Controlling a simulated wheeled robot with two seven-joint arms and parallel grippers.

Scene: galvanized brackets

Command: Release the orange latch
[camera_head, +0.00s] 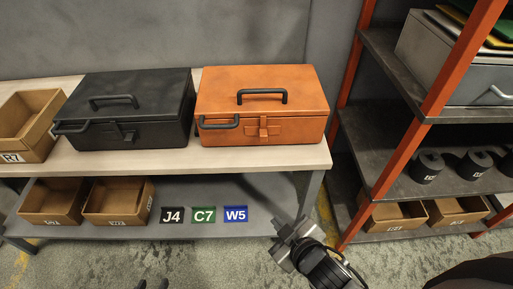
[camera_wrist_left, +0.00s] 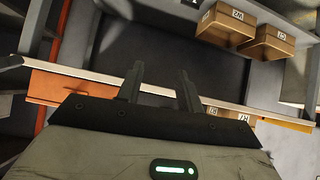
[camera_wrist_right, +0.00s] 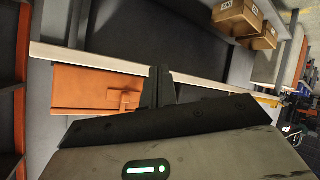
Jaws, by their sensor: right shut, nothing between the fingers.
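The orange case (camera_head: 215,88) stands closed on the bench. Its orange latch (camera_head: 263,131) is a small tab at the middle of the front face, below the dark lid handle. The latch also shows in the right wrist view (camera_wrist_right: 126,101); I cannot tell whether it is fastened. My right gripper (camera_head: 283,228) is in front of the bench, below and apart from the case. In the right wrist view its fingers (camera_wrist_right: 161,86) are together and empty. My left gripper (camera_head: 152,284) shows only dark tips at the bottom edge. In the left wrist view its fingers (camera_wrist_left: 159,84) are apart and empty.
A black case (camera_head: 125,85) stands left of the orange one. A cardboard bin (camera_head: 30,125) is at the bench's left end. A red-framed rack (camera_head: 440,80) stands at right.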

